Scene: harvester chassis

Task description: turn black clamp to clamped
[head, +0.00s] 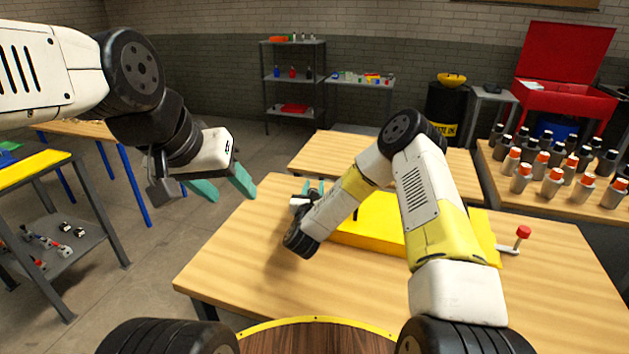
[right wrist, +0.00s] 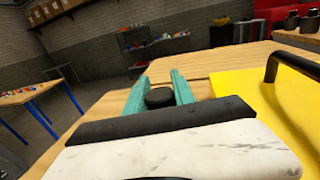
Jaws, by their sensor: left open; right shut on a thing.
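The yellow harvester chassis (head: 365,228) lies on the wooden table, partly hidden behind my right arm. My right gripper (head: 313,186) is at its far left edge, with its teal fingers pointing away. In the right wrist view, the fingers (right wrist: 160,92) are closed around a round black knob (right wrist: 160,98), which looks like the black clamp's end. The rest of the clamp is hidden, so its position cannot be told. My left gripper (head: 224,188) is open and empty, in the air left of the table.
A lever with a red knob (head: 523,232) sticks out at the chassis's right. A black handle (right wrist: 292,68) stands on the yellow surface. Several red- and black-capped bottles (head: 553,182) stand on the right table. The front table's left part is clear.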

